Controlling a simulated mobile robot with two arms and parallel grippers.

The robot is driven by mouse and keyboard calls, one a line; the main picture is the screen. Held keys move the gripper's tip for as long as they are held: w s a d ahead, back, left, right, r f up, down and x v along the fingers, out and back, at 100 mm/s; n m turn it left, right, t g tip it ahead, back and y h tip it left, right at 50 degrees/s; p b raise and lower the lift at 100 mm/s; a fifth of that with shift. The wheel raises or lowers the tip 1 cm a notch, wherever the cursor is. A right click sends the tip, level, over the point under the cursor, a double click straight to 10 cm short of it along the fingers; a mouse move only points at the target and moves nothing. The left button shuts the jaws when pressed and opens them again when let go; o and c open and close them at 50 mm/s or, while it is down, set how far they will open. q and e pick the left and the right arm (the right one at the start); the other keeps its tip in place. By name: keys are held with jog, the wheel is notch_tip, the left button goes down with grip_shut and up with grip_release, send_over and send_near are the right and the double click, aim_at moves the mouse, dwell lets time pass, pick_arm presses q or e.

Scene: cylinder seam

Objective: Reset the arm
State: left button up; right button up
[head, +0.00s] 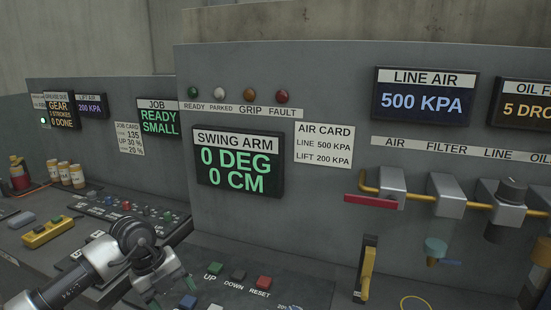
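The red RESET button (264,283) is on the sloped panel in the lower middle of the head view. The dark DOWN button (238,275) and the green UP button (215,268) stand to its left. The swing arm display (239,164) above reads 0 DEG and 0 CM. My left gripper (184,284) is at the lower left, to the left of the UP button and apart from the RESET button. Its fingers are small and foreshortened, so I cannot tell whether they are open. My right gripper is not in view.
A row of lamps (249,95) is labelled ready, parked, grip and fault. A red lever (371,202) and yellow pipe are at the right. A yellow upright handle (367,270) stands right of the button panel. A blue button (188,302) is just below my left gripper.

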pick_arm(q)
jog(key=s+d+r+n+t+h, duration=0.1)
jog(key=s+d+r+t+h, duration=0.25)
jog(key=d+h, duration=0.5)
jog(key=s+d+r+n+t+h, duration=0.2)
jog(key=s+d+r+t+h, duration=0.15)
jog(key=d+h, duration=0.5)
jog(key=s+a+f+n+t+y, duration=0.1)
jog(key=a+f+n+t+y, duration=0.4)
jog(key=n+y, duration=0.55)
jog(key=s+a+f+n+t+y, duration=0.2)
jog(key=a+f+n+t+y, duration=0.2)
jog(key=a+n+y, duration=0.55)
jog(key=s+a+f+n+g, duration=0.1)
jog(key=s+f+n+g, duration=0.1)
jog(key=s+f+g, duration=0.7)
jog(key=s+f+n+g, duration=0.1)
jog(key=s+f+g, duration=0.35)
jog(key=s, duration=0.75)
notch_tip(320, 180, down, 28)
jog(key=s+r, duration=0.1)
jog(key=s, duration=0.1)
jog(key=s+a+f+g, duration=0.2)
jog(key=s+a+f, duration=0.1)
jog(key=s+f, duration=1.1)
jog(key=shift+s+f+y, duration=0.2)
jog(key=shift+s+y, duration=0.1)
jog(key=shift+s, duration=0.15)
